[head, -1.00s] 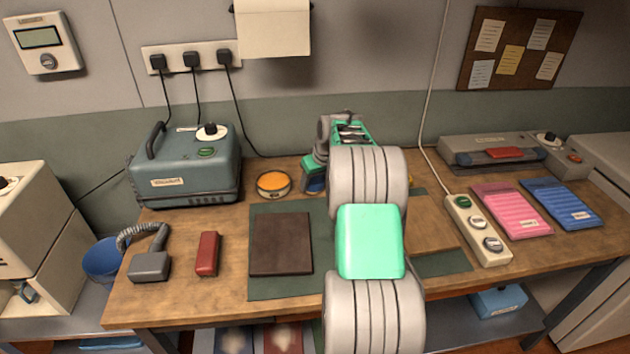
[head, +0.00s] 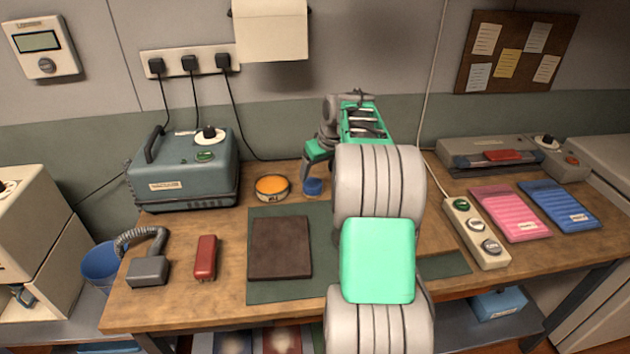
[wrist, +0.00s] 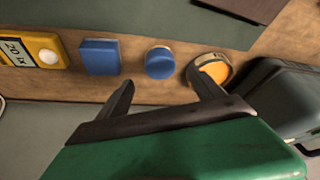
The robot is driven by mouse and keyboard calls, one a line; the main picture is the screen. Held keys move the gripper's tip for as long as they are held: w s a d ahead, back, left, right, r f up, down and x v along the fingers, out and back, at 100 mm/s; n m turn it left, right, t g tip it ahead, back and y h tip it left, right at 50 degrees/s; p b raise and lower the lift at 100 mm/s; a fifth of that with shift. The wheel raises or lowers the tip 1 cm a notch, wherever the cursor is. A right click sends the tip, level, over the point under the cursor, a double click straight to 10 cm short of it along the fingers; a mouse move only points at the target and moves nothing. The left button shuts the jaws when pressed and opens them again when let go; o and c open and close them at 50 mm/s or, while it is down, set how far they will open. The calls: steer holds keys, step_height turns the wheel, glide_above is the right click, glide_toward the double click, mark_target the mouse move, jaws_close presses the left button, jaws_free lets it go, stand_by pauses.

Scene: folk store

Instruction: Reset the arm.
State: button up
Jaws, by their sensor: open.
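My gripper (wrist: 165,92) is open and empty in the wrist view, its two dark fingers apart near the back edge of the workbench. In the head view my gripper (head: 312,158) is partly hidden by my own arm, above the back of the bench. A round blue thing (wrist: 159,62) lies beyond and between the fingertips in the wrist view; it also shows just below the gripper in the head view (head: 313,186). An orange-topped round tin (wrist: 214,70) is close to the right finger, and in the head view the tin (head: 271,188) is left of the gripper.
A blue block (wrist: 100,56) and a yellow device (wrist: 38,50) lie left of the round blue thing in the wrist view. A teal machine (head: 183,172) stands at the back left. A power strip (head: 475,232) and pink pad (head: 510,213) lie right of my arm.

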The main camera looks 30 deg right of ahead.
steer(key=v, duration=0.3)
steer(key=shift+s+r, duration=0.15)
steer(key=shift+r, duration=0.2)
steer(key=s+a+r+p, duration=0.2)
steer(key=s+a+r, duration=0.15)
steer(key=a, duration=0.65)
steer(key=s+a+r+p, duration=0.2)
steer(key=s+a, duration=0.2)
steer(key=a, duration=0.5)
steer(key=s+a+f+p, duration=0.1)
steer(key=s+a+f, duration=0.1)
steer(key=s+a, duration=0.3)
steer(key=s+a+f+g+p, duration=0.1)
steer(key=s+a+f, duration=0.1)
steer(key=s+a, duration=0.4)
steer(key=s, duration=0.5)
steer(key=shift+a+n, duration=0.15)
steer(key=shift+n, duration=0.25)
